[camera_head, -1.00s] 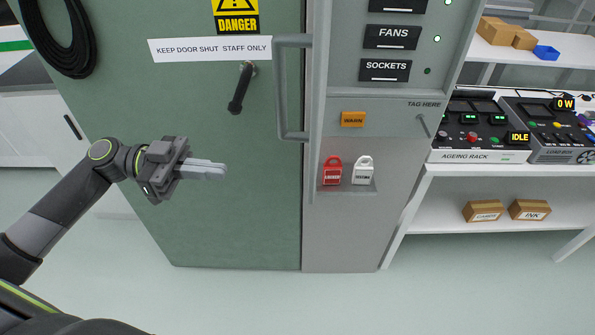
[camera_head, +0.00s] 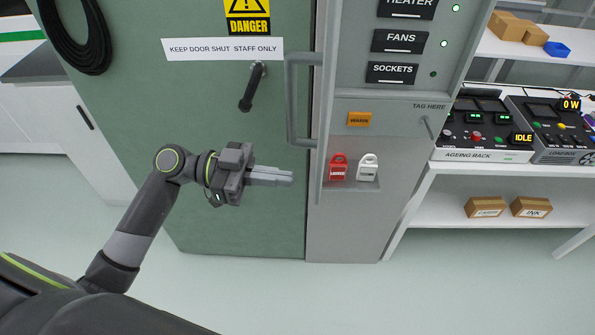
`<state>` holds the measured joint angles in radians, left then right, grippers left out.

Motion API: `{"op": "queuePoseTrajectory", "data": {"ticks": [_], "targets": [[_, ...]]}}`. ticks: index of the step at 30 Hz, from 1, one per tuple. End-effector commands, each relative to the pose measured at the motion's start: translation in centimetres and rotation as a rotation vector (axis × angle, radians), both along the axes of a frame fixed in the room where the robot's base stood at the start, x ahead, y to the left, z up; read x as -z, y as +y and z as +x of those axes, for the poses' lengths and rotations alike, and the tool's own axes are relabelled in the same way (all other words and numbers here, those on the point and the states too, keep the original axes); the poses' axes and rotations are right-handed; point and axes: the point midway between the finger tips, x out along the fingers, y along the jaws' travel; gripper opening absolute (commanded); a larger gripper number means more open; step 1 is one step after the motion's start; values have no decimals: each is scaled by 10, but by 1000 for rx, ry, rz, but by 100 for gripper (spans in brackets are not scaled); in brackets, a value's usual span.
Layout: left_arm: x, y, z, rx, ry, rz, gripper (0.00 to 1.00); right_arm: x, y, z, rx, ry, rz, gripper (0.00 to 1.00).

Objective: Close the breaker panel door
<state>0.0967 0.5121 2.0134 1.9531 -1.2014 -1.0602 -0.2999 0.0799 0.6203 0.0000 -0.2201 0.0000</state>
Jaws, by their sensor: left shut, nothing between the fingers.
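The breaker panel door (camera_head: 328,100) is a thin grey panel seen almost edge-on. It stands open at the left side of the grey breaker panel (camera_head: 350,75), whose HEATER, FANS and SOCKETS switch labels are uncovered. Its grey bar handle (camera_head: 290,100) sticks out to the left. My left gripper (camera_head: 291,178) is shut and empty, pointing right. Its fingertips appear just left of the door's lower part, below the handle; I see a gap in the picture and cannot tell the depth. My right gripper is not in view.
A green cabinet (camera_head: 215,180) with a danger sign and a dark lever (camera_head: 252,88) stands behind my left arm. A red lock (camera_head: 338,168) and a white lock (camera_head: 368,168) sit on a small ledge. A shelf (camera_head: 510,170) with equipment stands at right.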

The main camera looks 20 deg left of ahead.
Motion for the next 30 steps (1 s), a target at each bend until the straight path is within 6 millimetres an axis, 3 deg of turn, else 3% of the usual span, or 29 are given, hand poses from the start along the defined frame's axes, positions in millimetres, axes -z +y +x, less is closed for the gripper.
{"op": "queuePoseTrajectory", "data": {"ticks": [3, 12, 30], "targets": [[-4, -13, 2, 0, 0, -5, 0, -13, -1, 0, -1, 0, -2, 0], [-2, -33, 5, -1, 1, -2, 0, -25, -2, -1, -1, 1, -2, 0], [1, -37, 8, -9, 0, -1, 0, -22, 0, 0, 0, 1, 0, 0]]}}
